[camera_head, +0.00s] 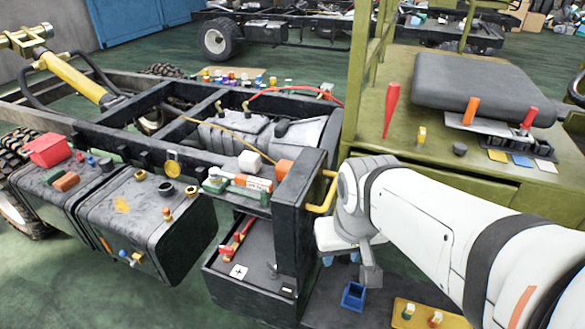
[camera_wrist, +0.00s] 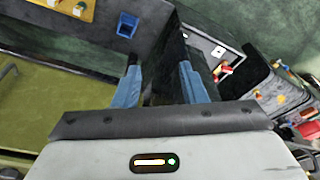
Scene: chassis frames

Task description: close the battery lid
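The battery box (camera_head: 240,300) is open at the front end of the truck frame, with the battery top and its white plus mark (camera_head: 238,271) showing. A dark upright panel (camera_head: 293,225), which looks like the raised lid, stands at its right side. A yellow handle (camera_head: 326,194) is at the panel's right side. My gripper (camera_head: 342,260) is just right of the panel, partly hidden by my wrist. In the wrist view, my gripper (camera_wrist: 160,85) has its blue fingers apart, with the dark panel edge (camera_wrist: 168,55) seen between them. I cannot tell whether they touch it.
A small blue bin (camera_head: 353,296) and a yellow tray (camera_head: 425,315) with small parts lie below my arm. A green cabinet (camera_head: 490,185) with a grey seat pad stands at right. Black tanks (camera_head: 145,215) with loose parts are at left.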

